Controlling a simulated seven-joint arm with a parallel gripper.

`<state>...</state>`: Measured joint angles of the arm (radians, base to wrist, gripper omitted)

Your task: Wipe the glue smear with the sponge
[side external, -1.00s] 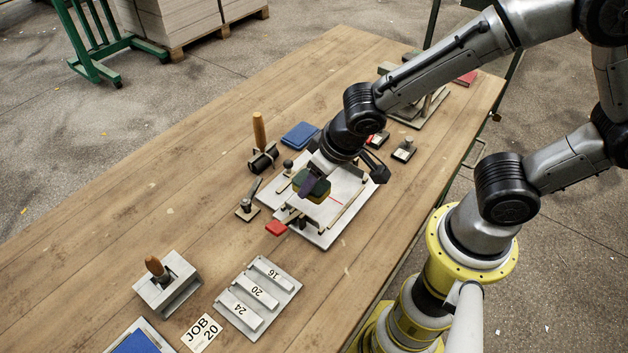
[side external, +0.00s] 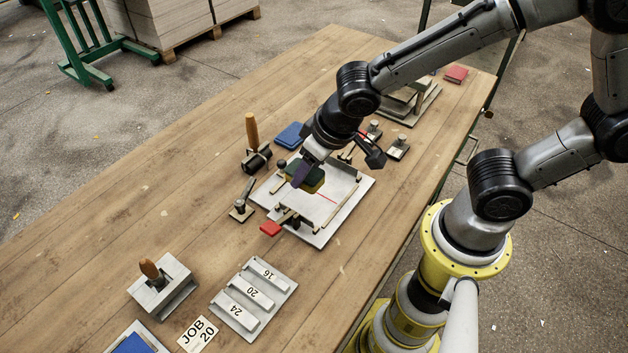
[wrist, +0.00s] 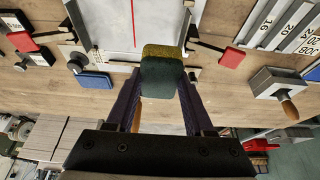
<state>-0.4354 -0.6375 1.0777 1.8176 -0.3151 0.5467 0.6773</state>
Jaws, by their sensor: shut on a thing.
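The sponge (side external: 313,178), dark green with a yellow layer, is held in my gripper (side external: 306,172). In the wrist view the sponge (wrist: 163,72) sits between the two dark purple fingers of my gripper (wrist: 160,82). The sponge is over the back-left part of the white feeder plate (side external: 343,189), near its edge; I cannot tell whether it touches the plate. A thin red line (side external: 327,197) runs across the plate, and it also shows in the wrist view (wrist: 133,20). I cannot make out the glue smear; the sponge may hide part of the plate.
A red-handled clamp (side external: 270,228) sits at the plate's front edge. A wooden-handled roller (side external: 254,145) and a blue pad (side external: 291,135) are behind. A numbered block tray (side external: 254,298), a JOB 20 card (side external: 198,334) and a wooden-handled block (side external: 160,283) are at front left.

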